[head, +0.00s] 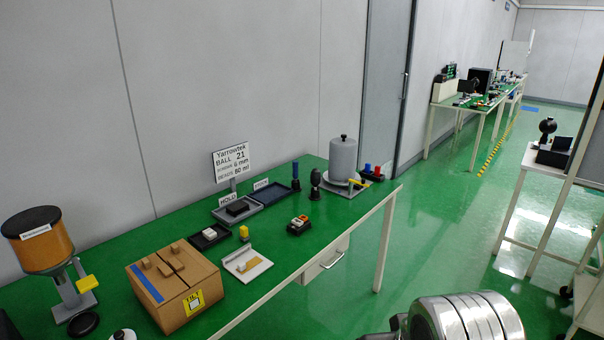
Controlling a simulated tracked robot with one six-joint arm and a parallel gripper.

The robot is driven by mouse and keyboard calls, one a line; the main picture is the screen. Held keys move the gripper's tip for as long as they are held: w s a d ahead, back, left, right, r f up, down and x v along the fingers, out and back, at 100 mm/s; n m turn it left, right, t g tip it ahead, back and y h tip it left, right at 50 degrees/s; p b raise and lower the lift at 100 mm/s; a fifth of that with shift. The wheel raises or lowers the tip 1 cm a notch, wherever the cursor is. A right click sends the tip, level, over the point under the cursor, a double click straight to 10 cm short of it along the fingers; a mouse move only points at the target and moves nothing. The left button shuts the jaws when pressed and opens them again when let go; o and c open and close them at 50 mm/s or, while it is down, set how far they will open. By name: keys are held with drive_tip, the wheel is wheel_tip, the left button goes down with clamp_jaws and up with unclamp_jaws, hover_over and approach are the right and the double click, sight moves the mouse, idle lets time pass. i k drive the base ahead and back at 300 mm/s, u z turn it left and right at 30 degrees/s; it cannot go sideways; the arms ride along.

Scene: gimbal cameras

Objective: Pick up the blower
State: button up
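A small black bulb-shaped object (315,183), which looks like the blower, stands upright on the green-topped table (328,224). It is left of the grey cylinder with a black knob and right of the dark blue tray. Its fine details are too small to tell. A ribbed metal part of my arm shows at the bottom edge, right of the table and well apart from the bulb. My gripper's fingers are not in view.
Near the bulb stand a grey cylinder (342,157), a blue tray (269,194), a blue-capped dark bottle (296,176) and a small black tray (299,227). A cardboard box (174,287) and orange-brown hopper (38,240) stand nearer.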

sight(315, 176)
drive_tip(key=z, duration=1.15)
drive_tip(key=i, duration=2.65)
